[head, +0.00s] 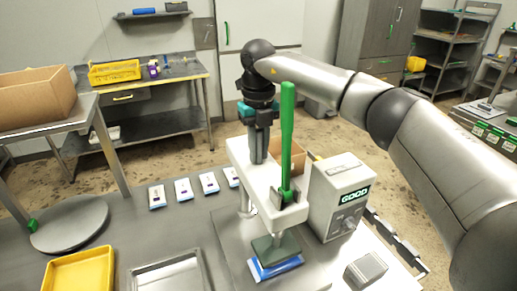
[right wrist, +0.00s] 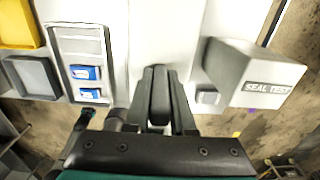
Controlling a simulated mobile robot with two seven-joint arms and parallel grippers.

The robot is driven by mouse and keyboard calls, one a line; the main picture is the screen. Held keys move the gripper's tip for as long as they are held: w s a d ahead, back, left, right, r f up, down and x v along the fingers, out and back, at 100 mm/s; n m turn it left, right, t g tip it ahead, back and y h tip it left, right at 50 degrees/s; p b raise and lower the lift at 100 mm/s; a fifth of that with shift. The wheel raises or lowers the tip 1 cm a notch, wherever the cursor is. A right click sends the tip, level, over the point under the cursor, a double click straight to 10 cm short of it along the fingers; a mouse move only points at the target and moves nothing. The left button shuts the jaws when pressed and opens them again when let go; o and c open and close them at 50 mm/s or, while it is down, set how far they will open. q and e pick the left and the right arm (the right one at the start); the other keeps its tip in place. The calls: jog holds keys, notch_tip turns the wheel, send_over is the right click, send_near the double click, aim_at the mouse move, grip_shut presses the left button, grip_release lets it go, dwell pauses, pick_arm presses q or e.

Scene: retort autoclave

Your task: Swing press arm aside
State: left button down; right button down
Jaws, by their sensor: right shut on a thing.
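The white press arm (head: 240,156) stands on the bench in the middle of the head view, with an upright green lever (head: 287,135) at its near end. Its grey-green press pad (head: 276,247) is above a blue-and-white pouch (head: 277,268), with little or no visible gap. My right gripper (head: 259,158) points down at the far part of the press arm, behind the lever. In the right wrist view its fingers (right wrist: 160,98) are close together around a narrow grey piece over the white arm (right wrist: 160,35). The exact contact is partly hidden. My left gripper is not in view.
A seal-test box (head: 338,197) reading GOOD stands close right of the press. Several pouches (head: 183,191) lie in a row at left. A yellow tray (head: 80,272) and grey tray (head: 168,275) sit in front. A small grey block (head: 366,269) is at right.

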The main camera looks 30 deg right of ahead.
aim_at(243, 165)
jog(key=shift+a+r, duration=0.1)
jog(key=shift+a, duration=0.05)
jog(key=shift+w+a+m+p, duration=0.15)
jog(key=shift+a+m+p, duration=0.4)
jog(key=shift+m, duration=0.45)
jog(key=shift+w+a+m+p, duration=0.15)
jog(key=shift+w+a+m, duration=0.05)
jog(key=shift+a+m, duration=0.4)
jog(key=shift+w+a+m+p, duration=0.15)
jog(key=shift+a+m, duration=0.35)
jog(key=shift+m, duration=0.1)
jog(key=w+a+m, duration=0.4)
jog(key=w+m, duration=0.1)
jog(key=m, duration=0.4)
jog(key=shift+w+a, duration=0.3)
jog(key=shift+a, duration=0.1)
jog(key=shift+w+m, duration=0.2)
jog(key=shift+m, duration=0.2)
jog(key=c, duration=0.8)
grip_release()
jog(key=shift+s, duration=0.1)
